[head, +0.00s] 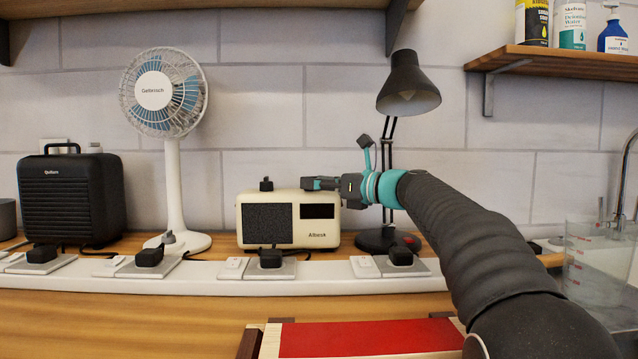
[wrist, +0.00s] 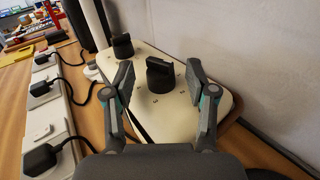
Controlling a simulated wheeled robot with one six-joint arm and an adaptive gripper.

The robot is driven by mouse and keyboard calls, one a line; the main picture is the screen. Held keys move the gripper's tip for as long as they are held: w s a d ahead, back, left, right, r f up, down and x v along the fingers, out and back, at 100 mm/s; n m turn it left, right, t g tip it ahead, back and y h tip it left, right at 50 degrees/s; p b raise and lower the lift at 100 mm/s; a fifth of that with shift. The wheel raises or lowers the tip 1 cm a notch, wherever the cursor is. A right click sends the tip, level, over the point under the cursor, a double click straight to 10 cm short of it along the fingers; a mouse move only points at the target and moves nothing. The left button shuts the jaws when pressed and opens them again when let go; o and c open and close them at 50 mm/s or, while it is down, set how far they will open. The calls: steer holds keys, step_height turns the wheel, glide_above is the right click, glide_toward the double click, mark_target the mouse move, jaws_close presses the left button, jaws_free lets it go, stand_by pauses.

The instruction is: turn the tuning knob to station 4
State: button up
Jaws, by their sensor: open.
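The cream radio (head: 270,217) stands on the bench against the wall, with a dark speaker grille and a small dark display on its front. In the wrist view its cream top (wrist: 160,105) carries two black knobs. The nearer knob (wrist: 160,76) has small printed marks around it, too small to read surely. The other knob (wrist: 122,46) is farther off and also shows in the head view (head: 266,185). My gripper (head: 318,184) is open at the radio's top right, its fingers apart on either side of the nearer knob. The head view hides that knob behind my gripper.
A desk lamp (head: 408,85) stands right behind my gripper, close to my arm. A white fan (head: 170,150) and a black heater-like box (head: 72,198) stand to the left. A white socket strip (head: 325,279) with black plugs runs in front.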

mark_target(305, 192)
jaws_close()
